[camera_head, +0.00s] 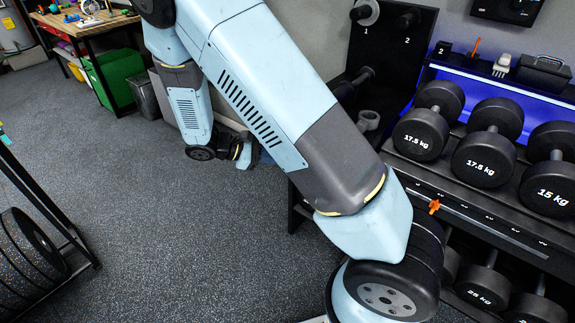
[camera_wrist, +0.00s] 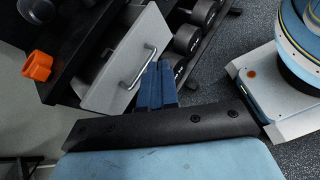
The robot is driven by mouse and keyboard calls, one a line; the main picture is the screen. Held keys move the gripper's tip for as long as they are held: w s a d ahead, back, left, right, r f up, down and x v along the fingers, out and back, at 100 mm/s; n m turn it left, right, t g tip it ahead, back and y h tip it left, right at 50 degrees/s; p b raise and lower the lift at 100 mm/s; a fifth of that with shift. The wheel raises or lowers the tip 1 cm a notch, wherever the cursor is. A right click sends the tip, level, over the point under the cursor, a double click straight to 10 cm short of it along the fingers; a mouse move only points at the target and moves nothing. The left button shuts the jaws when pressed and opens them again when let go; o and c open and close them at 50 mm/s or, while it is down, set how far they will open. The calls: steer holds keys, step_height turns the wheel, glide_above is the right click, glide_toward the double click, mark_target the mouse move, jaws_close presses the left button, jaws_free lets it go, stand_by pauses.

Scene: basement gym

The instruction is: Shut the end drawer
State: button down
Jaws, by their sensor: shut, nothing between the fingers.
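The end drawer (camera_wrist: 118,72) shows in the wrist view as a light grey front panel with a silver bar handle (camera_wrist: 143,66). The panel appears to stand out from the dark rack, but I cannot tell how far. My gripper (camera_wrist: 157,68) has blue fingers, which are shut with nothing between them. In the picture they lie just right of the handle, close to the panel's right edge. I cannot tell whether they touch it. In the head view the drawer and my fingertips are hidden behind my arm.
The dumbbell rack (camera_head: 460,205) stands at the right with several dumbbells (camera_head: 421,134). An orange object (camera_wrist: 37,66) lies left of the drawer in the wrist view. A plate rack (camera_head: 75,240) stands at the left. The dark floor (camera_head: 200,240) between is clear.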

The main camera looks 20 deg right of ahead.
steer(key=w+a+f+n+t+h, duration=0.1)
steer(key=a+f+n+t+h, duration=0.2)
steer(key=f+n+t, duration=0.3)
steer(key=w+a+f+n+t+h, duration=0.1)
steer(key=a+f+n+t+h, duration=0.2)
steer(key=f, duration=0.5)
steer(key=w+x, duration=0.1)
steer(key=x, duration=1.3)
steer(key=shift+a+f+n+t+y, duration=0.2)
steer(key=shift+n+t+y, duration=0.1)
steer(key=shift+y, duration=0.1)
